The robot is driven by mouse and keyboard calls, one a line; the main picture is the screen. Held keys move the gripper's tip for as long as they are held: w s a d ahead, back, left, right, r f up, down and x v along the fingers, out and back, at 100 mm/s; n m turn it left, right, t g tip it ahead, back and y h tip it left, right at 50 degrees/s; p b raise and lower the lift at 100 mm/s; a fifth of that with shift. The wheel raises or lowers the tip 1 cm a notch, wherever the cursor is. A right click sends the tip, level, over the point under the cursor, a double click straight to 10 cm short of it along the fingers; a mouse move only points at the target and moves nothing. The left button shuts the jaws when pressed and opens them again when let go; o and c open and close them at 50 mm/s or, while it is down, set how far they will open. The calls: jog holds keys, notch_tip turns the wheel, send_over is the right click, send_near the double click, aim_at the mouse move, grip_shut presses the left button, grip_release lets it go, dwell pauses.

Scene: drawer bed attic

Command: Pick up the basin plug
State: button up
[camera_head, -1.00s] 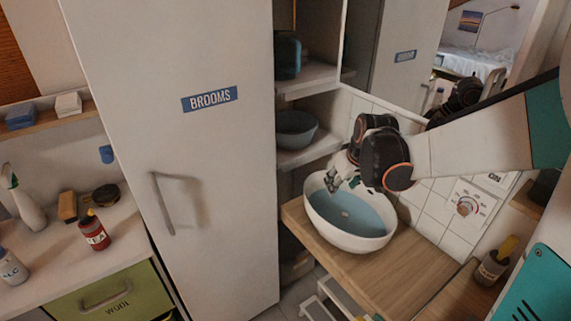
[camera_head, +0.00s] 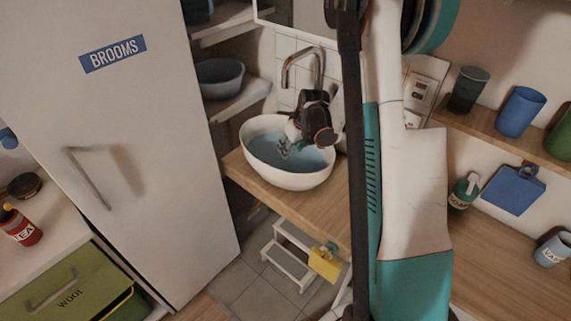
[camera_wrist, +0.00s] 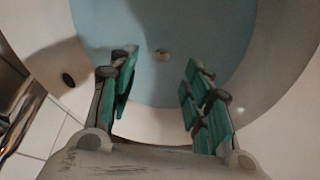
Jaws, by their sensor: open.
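The white basin (camera_head: 262,172) stands on a wooden counter and has a blue inside, perhaps water. In the wrist view, a small brownish round thing (camera_wrist: 162,54), likely the basin plug, sits in the blue area (camera_wrist: 190,25). My gripper (camera_wrist: 158,78) is open, with its green-padded fingers on either side below that thing in the picture and nothing between them. In the head view my gripper (camera_head: 284,150) points down over the basin. I cannot make out the plug there, and the height of the fingers above it is unclear.
A chrome tap (camera_head: 303,62) rises behind the basin, close to my wrist. A dark hole (camera_wrist: 68,79) shows in the basin wall. The brooms cupboard (camera_head: 120,150) stands left. A white step stool (camera_head: 285,262) is below the counter (camera_head: 318,207). Shelves with cups stand right.

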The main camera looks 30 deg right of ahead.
aim_at(286, 161)
jog(key=b+x, duration=0.2)
jog(key=x, duration=0.5)
jog(key=shift+a+f+b, duration=0.15)
jog(key=shift+b, duration=0.15)
grip_shut()
